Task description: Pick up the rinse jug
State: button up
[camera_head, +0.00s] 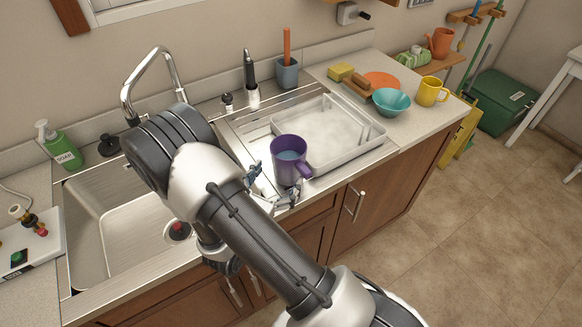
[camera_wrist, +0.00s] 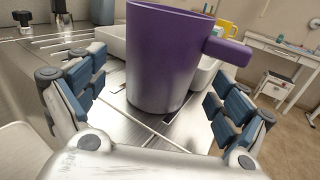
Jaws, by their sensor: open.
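A purple jug (camera_head: 288,160) with a handle on its right stands upright on the metal drainboard, in front of the white tray. I see bluish contents or a bluish inside through its open top. In the wrist view the purple jug (camera_wrist: 167,60) stands directly ahead, between the fingers, with its handle pointing right. My gripper (camera_wrist: 160,100) is open, with one blue-padded finger on each side of the jug and a visible gap on both sides. In the head view my gripper (camera_head: 272,185) is low around the jug's near side, partly hidden by the arm.
A white tray (camera_head: 375,133) sits right behind the jug. A teal bowl (camera_head: 391,102), a yellow mug (camera_head: 432,91) and a sponge (camera_head: 340,71) stand on the right counter. The sink basin (camera_head: 140,230) is left, with a curved faucet (camera_head: 155,56) and a green soap bottle (camera_head: 60,147).

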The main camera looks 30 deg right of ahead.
aim_at(295, 150)
jog(key=shift+r+b+x, duration=0.15)
jog(key=shift+b+x, duration=0.25)
jog(key=shift+x, duration=1.1)
jog(key=shift+r+b+x, duration=0.1)
jog(key=shift+b+x, duration=0.3)
jog(key=shift+x, duration=1.1)
jog(key=c, duration=1.5)
jog(key=shift+o, duration=0.2)
jog(key=shift+r, duration=0.2)
notch_tip(295, 150, up, 20)
jog(key=p, duration=0.7)
jog(key=shift+f, duration=0.25)
